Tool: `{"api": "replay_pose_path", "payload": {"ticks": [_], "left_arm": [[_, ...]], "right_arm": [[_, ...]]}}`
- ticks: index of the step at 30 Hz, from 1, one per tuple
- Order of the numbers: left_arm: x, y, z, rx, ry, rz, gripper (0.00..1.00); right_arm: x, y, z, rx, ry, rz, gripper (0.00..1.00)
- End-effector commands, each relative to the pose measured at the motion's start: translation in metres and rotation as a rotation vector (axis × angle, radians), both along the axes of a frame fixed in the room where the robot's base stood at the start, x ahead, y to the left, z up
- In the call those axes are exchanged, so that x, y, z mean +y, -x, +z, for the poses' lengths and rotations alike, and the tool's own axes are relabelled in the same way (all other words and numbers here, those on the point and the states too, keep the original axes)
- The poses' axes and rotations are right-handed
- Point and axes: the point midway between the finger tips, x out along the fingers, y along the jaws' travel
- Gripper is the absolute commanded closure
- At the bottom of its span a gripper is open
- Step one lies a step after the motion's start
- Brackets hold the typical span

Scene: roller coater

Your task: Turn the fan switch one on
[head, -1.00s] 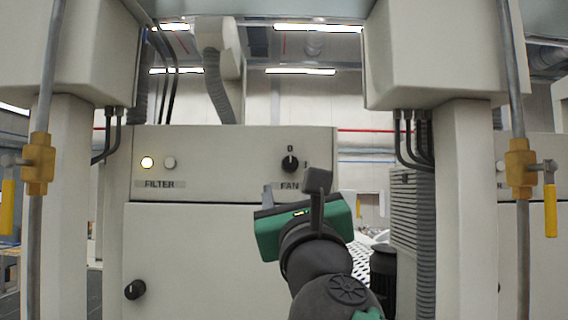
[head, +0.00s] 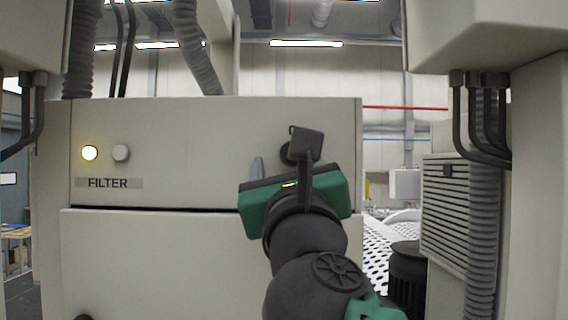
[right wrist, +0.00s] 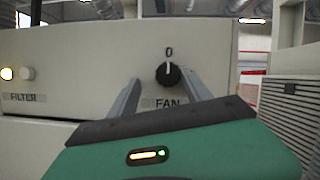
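The black fan knob (right wrist: 168,75) is on the beige control panel (right wrist: 70,60) above the FAN label (right wrist: 168,103). In the right wrist view its white line points up at the 0 mark. My right gripper (right wrist: 161,92) is open, with one grey finger on each side of the knob in that view. I cannot tell whether the fingers reach it. In the head view the right gripper (head: 281,158) hides most of the knob (head: 286,153) and the FAN label. My left gripper is not in view.
A lit yellow lamp (head: 89,153) and a white button (head: 121,153) sit above the FILTER label (head: 108,183). A grey post with cables (head: 535,170) and a louvred vent box (head: 446,215) stand to the right. A ribbed hose (head: 196,50) rises behind the panel.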

Motion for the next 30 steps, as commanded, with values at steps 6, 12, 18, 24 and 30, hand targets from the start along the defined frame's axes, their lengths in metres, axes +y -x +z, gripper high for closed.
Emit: {"api": "replay_pose_path", "payload": {"ticks": [6,12,18,24,30], "left_arm": [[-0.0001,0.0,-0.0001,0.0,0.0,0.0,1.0],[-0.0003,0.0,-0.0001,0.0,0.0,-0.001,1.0],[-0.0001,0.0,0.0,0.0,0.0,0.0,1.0],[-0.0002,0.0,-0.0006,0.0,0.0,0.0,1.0],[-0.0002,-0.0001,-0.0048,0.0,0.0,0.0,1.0]], "right_arm": [[-0.0018,0.0021,-0.0006,0.001,0.0,0.005,0.69],[0.0007,0.0017,0.0,0.0,0.0,0.002,0.95],[0.0004,0.0014,0.0009,-0.001,0.0,0.003,1.0],[0.0011,0.0016,0.0014,-0.003,-0.008,0.004,1.0],[0.0014,0.0013,0.0005,-0.004,-0.065,0.003,1.0]]}}
